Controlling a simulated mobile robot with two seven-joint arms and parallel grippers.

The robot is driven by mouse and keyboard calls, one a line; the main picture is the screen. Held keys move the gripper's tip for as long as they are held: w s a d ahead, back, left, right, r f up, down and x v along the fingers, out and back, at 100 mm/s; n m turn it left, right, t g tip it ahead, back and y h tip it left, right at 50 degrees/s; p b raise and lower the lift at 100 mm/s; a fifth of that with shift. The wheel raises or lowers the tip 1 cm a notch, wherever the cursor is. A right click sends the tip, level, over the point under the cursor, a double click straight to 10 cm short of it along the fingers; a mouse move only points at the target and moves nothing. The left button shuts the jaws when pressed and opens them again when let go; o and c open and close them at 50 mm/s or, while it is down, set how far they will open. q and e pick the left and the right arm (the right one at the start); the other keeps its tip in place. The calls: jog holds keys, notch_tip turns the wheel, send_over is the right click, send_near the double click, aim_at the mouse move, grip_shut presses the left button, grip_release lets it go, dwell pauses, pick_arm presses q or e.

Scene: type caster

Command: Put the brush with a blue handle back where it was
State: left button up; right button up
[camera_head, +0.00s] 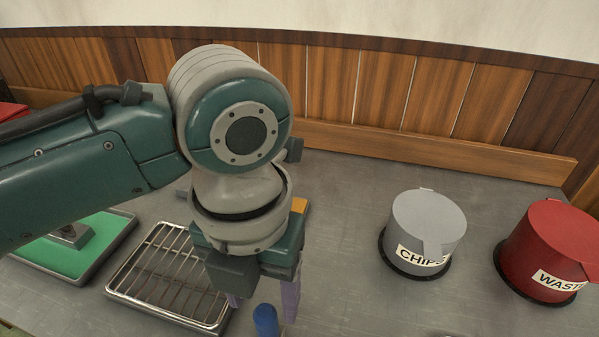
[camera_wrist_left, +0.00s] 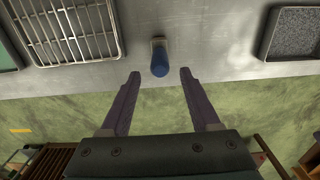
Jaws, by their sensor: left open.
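The blue handle of the brush shows at the bottom of the head view (camera_head: 265,319) and near the middle of the left wrist view (camera_wrist_left: 160,62). A pale grey part is behind the handle in the wrist view; I cannot tell the brush's full shape. It is by the front edge of the grey table. My left gripper (camera_head: 262,298) is open and empty. In the wrist view its two purple fingers (camera_wrist_left: 160,74) point towards the handle, one on each side of its line, with no contact visible. My right gripper is out of view.
A wire rack tray (camera_head: 150,290) and a green-lined tray (camera_head: 118,228) are on the left. A grey CHIPS bin (camera_head: 428,222) and a red WASTE bin (camera_head: 550,238) stand on the right. A grey-lined tray (camera_wrist_left: 290,33) is right of the brush. Bare table lies before the wall.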

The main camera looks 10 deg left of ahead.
pick_arm(q)
notch_tip(320, 180, up, 4)
jog(key=shift+r, duration=0.25)
jog(key=shift+s+d+f+n, duration=0.1)
jog(key=shift+s+d+n, duration=0.1)
jog(key=shift+n, duration=0.1)
jog(key=s+d+f+n+t+h, duration=0.1)
jog(key=s+n+h, duration=0.15)
jog(key=n, duration=0.45)
jog(key=s+d+n+t+h, duration=0.1)
jog(key=s+n, duration=0.2)
jog(key=n, duration=0.4)
jog(key=s+a+n+y, duration=0.1)
jog(key=s+a+n, duration=0.2)
jog(key=a+n, duration=0.3)
jog(key=s+a+n+t+y, duration=0.1)
jog(key=a+n, duration=0.4)
jog(key=n, duration=0.8)
jog(key=shift+s+a+r+n+t+y, duration=0.35)
jog(key=shift+s+y, duration=0.3)
jog(key=shift+s, duration=0.45)
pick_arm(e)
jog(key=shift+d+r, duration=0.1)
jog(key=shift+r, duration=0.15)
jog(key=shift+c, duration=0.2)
